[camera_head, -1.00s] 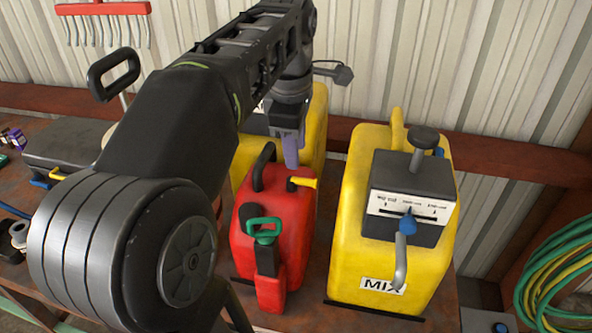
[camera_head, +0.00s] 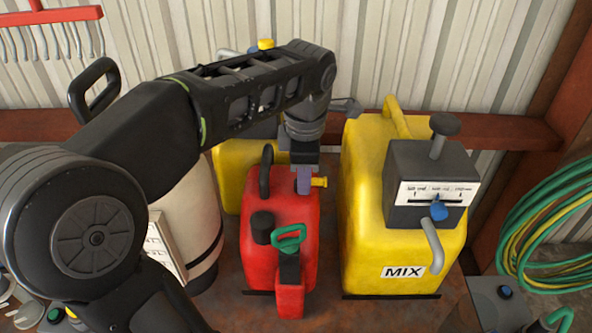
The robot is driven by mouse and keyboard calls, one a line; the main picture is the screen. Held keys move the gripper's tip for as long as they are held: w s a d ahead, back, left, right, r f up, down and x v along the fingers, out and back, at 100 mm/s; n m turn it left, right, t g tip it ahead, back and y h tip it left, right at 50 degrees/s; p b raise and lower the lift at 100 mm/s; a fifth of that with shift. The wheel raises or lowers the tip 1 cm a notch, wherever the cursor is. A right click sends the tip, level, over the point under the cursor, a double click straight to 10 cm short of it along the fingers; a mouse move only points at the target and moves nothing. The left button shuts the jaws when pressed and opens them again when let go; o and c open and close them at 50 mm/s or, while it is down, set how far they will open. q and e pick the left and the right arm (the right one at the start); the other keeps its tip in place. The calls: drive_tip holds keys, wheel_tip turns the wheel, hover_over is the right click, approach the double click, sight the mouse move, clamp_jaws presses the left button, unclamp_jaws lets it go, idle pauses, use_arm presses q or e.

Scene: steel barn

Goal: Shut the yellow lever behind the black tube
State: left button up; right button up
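The red can (camera_head: 265,245) stands on the bench in the middle of the head view. A black curved tube (camera_head: 266,172) rises from its top. A small yellow lever (camera_head: 320,182) sticks out to the right at the can's top, to the right of the tube. My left gripper (camera_head: 304,180) points down over the can's top, right beside the lever's left end. Its fingers hide part of the lever, and I cannot tell whether they touch it or how far apart they are.
A yellow MIX machine (camera_head: 374,235) with a grey control box (camera_head: 425,165) stands close on the right. Another yellow container (camera_head: 230,175) is behind the can. A pale cylinder (camera_head: 190,215) stands to the left. Coiled hoses (camera_head: 550,220) hang at the far right.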

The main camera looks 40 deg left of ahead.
use_arm(q)
drive_tip(key=shift+d, duration=0.15)
drive_tip(key=shift+c, duration=0.3)
clamp_jaws()
drive_tip(key=shift+m, duration=0.4)
drive_tip(key=m+b, duration=0.1)
drive_tip(key=m, duration=0.1)
drive_tip(key=shift+s+m+h, duration=0.15)
drive_tip(key=shift+m+h, duration=0.15)
drive_tip(key=m+b, duration=0.1)
drive_tip(key=m, duration=0.2)
drive_tip(key=shift+s+m+t+h, duration=0.15)
drive_tip(key=shift+m+t+h, duration=0.15)
drive_tip(key=m, duration=0.3)
drive_tip(key=m+h, duration=0.1)
drive_tip(key=m, duration=0.1)
drive_tip(key=shift+s+a+r, duration=0.1)
drive_tip(key=shift+s+a, duration=0.1)
drive_tip(key=shift+a, duration=0.1)
drive_tip(key=m, duration=0.4)
drive_tip(key=m+g+h, duration=0.1)
drive_tip(key=m, duration=0.1)
drive_tip(key=shift+s+a, duration=0.1)
drive_tip(key=shift+a, duration=0.15)
